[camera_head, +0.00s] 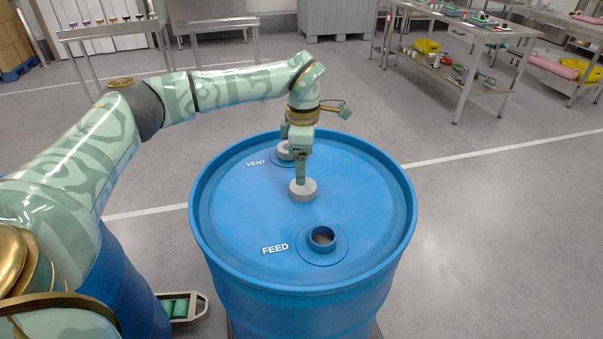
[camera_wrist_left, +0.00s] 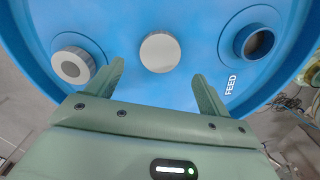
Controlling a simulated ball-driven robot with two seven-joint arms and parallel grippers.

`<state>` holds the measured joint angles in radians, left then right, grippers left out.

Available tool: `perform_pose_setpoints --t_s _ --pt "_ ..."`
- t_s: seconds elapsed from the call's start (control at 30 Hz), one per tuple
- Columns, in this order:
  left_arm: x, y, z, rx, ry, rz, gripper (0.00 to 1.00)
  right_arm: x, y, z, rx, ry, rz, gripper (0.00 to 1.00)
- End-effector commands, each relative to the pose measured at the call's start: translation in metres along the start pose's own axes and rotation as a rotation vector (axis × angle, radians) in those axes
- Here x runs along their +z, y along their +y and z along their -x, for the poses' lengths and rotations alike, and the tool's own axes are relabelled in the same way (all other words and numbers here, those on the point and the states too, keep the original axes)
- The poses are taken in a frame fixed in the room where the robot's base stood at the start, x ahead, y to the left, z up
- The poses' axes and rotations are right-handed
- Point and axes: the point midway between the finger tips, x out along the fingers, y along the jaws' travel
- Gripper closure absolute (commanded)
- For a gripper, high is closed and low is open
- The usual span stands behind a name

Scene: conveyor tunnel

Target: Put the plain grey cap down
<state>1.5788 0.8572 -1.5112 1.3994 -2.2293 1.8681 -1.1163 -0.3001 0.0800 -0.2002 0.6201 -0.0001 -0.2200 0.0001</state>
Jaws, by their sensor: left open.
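The plain grey cap (camera_head: 303,191) lies on the lid of the blue drum (camera_head: 235,200), between the VENT and FEED openings. In the left wrist view the cap (camera_wrist_left: 160,53) shows a smooth round top. My left gripper (camera_head: 301,178) points down over it. In the left wrist view the left gripper (camera_wrist_left: 158,85) is open, with a finger to each side and a gap to the cap. The FEED opening (camera_head: 322,238) is uncovered. My right gripper is not in view.
The drum lid has a raised rim all round and free room to both sides of the caps. Another blue drum (camera_head: 130,285) stands at the lower left, partly behind my arm. A metal table (camera_head: 470,72) with objects stands at the back right. Open floor lies between.

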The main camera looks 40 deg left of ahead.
Motion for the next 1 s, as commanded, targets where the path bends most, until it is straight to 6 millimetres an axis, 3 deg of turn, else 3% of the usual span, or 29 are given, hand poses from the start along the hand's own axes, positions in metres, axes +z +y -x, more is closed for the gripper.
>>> perform_pose_setpoints --t_s 0.03,0.1,0.3,1.0 --pt "0.000 0.000 0.017 0.005 -0.002 0.001 0.20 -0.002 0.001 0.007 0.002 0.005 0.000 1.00" --pt "0.000 0.000 0.030 0.003 -0.001 0.000 0.20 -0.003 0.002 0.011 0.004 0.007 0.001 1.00" --pt "0.000 0.000 0.051 -0.001 0.000 0.000 0.20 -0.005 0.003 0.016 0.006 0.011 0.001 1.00" --pt "0.000 0.000 0.052 -0.002 0.001 -0.001 0.20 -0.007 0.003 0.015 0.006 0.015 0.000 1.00"
